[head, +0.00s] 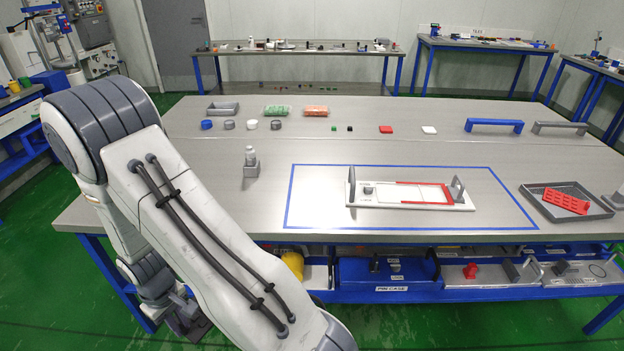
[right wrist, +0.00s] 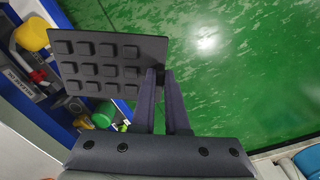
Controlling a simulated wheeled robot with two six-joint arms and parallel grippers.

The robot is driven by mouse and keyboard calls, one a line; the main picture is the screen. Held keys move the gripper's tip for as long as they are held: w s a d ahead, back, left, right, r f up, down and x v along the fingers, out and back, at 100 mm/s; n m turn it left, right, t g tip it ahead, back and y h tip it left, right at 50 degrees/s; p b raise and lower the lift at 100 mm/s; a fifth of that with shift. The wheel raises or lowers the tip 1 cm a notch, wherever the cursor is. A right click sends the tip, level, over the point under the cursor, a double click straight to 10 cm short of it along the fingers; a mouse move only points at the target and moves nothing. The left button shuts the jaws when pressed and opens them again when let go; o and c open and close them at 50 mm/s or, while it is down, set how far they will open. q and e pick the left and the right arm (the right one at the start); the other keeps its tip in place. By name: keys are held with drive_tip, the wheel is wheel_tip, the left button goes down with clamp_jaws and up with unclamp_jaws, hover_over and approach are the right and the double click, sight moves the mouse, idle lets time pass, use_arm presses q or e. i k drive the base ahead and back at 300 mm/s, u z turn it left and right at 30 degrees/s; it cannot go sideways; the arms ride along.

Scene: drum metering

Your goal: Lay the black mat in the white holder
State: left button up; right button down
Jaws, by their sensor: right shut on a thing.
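The black mat (right wrist: 108,62) has rows of raised square bumps and shows in the right wrist view. My right gripper (right wrist: 160,78) is shut on the mat's right edge, and the mat sticks out to the left over the green floor. A white holder (head: 375,201) with red edging and two grey uprights lies flat inside the blue outline on the table. My left gripper is not in view.
A grey tray (head: 541,205) with a red piece (head: 566,201) is at the table's right. Small parts line the table's back. A blue shelf (head: 390,290) with various items runs under the front edge.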

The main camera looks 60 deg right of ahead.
sight(399, 193)
drive_tip(key=z, duration=1.55)
